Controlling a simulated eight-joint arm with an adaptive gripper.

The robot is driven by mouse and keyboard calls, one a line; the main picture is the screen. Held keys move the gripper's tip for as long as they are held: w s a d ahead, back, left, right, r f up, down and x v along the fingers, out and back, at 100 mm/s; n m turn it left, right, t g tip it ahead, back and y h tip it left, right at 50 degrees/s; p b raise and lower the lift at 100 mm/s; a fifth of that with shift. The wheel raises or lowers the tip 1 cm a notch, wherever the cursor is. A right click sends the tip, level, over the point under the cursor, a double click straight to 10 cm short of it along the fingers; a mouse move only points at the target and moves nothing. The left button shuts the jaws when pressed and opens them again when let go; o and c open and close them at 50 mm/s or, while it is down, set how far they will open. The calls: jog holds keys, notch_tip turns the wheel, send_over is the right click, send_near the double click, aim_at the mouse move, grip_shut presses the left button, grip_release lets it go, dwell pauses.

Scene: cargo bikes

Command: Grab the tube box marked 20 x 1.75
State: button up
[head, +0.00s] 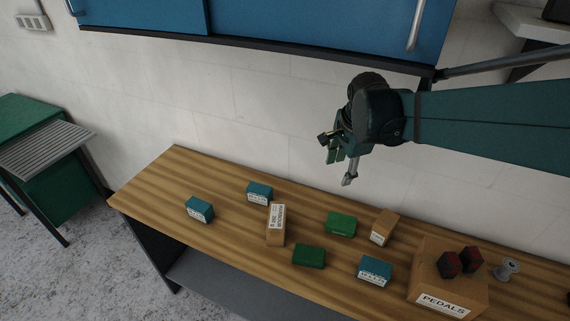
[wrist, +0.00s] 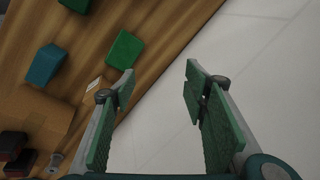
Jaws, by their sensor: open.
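Three blue boxes with white labels sit on the wooden workbench (head: 150,190): one at the left (head: 199,209), one at the back (head: 260,192), one at the right front (head: 374,270). Their print is too small to read, so I cannot tell which is marked 20 x 1.75. A blue box also shows in the wrist view (wrist: 46,65), its label not visible. My gripper (head: 342,166) is open and empty, raised above the bench's back edge near the wall. In the wrist view my gripper (wrist: 160,86) has nothing between its fingers.
Two green boxes (head: 341,223) (head: 309,255), a tall labelled cardboard box (head: 275,225) and a small cardboard box (head: 384,228) stand among the blue ones. Blue cabinets (head: 270,25) hang above.

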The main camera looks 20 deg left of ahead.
jog(key=a+f+m+g+p, duration=0.1)
jog(key=a+f+m+p, duration=0.15)
jog(key=a, duration=0.65)
jog(key=a+f+m+g+p, duration=0.1)
jog(key=a+f+p, duration=0.15)
jog(key=a, duration=0.65)
jog(key=m+h+p, duration=0.2)
jog(key=m, duration=0.1)
send_over(259, 188)
jog(key=shift+g, duration=0.4)
jog(key=f, duration=0.5)
jog(key=d+f, duration=0.1)
jog(key=f, duration=0.2)
jog(key=shift+w, duration=0.15)
jog(key=shift+a+f+m, duration=0.35)
jog(key=shift+f, duration=0.05)
jog(key=shift+f, duration=0.1)
jog(key=shift+f, duration=1.2)
jog(key=shift+a+f+p, duration=0.2)
jog(key=shift+f+p, duration=0.3)
jog(key=shift+f, duration=2.05)
